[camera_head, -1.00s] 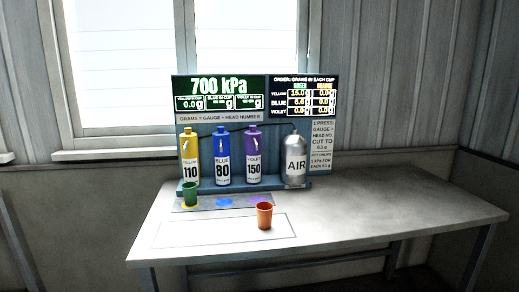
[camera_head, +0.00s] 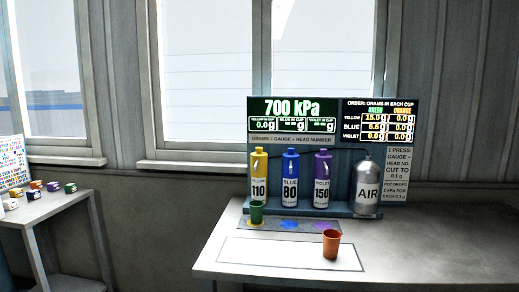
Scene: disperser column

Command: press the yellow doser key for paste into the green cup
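The yellow doser bottle (camera_head: 259,176), marked 110, stands at the left of the disperser rack. Its key is a small lever near the top, too small to make out well. The green cup (camera_head: 256,212) stands upright on the yellow spot below that bottle. The orange cup (camera_head: 331,244) stands on the white outlined area in front. The gauge display (camera_head: 292,107) reads 700 kPa, and the yellow-in-cup reading is 0.0 g. The order board (camera_head: 380,119) lists green: yellow 15.0, blue 6.6, violet 0.0. Neither of my grippers is in view.
The blue bottle (camera_head: 290,178), violet bottle (camera_head: 322,179) and AIR cylinder (camera_head: 367,186) stand to the right in the rack. A side table (camera_head: 45,207) at left holds several small coloured blocks and a sign (camera_head: 12,161). The table's right part is clear.

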